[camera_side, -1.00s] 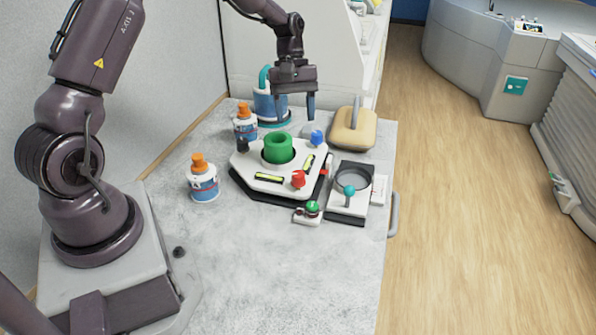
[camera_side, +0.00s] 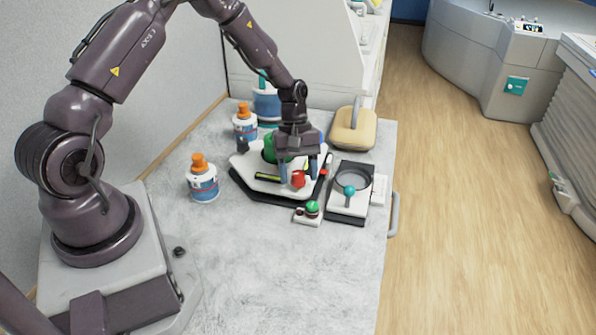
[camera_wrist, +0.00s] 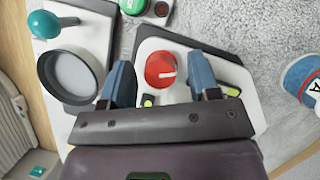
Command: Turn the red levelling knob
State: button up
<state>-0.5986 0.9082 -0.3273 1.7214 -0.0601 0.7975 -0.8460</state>
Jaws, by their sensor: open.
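The red levelling knob (camera_side: 298,180) sits at the front corner of a white plate with a black base (camera_side: 240,167). My gripper (camera_side: 299,180) points down over the plate, with one finger on each side of the knob. In the wrist view my gripper (camera_wrist: 162,80) is open, its blue fingers apart from the knob with gaps on both sides. The green cylinder (camera_side: 270,150) on the plate is partly hidden by my gripper.
A teal-knobbed device with a round ring (camera_side: 350,178) stands right of the plate. A green button box (camera_side: 311,211) stands in front. Two orange-capped bottles (camera_side: 203,180) (camera_side: 244,122) stand left, and a beige block (camera_side: 353,133) behind. The front tabletop is clear.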

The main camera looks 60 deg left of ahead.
jog(key=c, duration=0.9)
jog(key=shift+m, duration=0.3)
jog(key=m+g+y, duration=0.1)
jog(key=m, duration=0.2)
jog(key=m+g, duration=0.1)
jog(key=m, duration=0.2)
jog(key=shift+w+y, duration=0.15)
jog(key=shift+y, duration=0.25)
jog(key=m+y, duration=0.1)
jog(key=m, duration=0.2)
jog(key=m+g+y, duration=0.1)
jog(key=m, duration=0.2)
jog(key=shift+d, duration=0.15)
jog(key=shift+m, duration=0.4)
jog(key=o, duration=0.9)
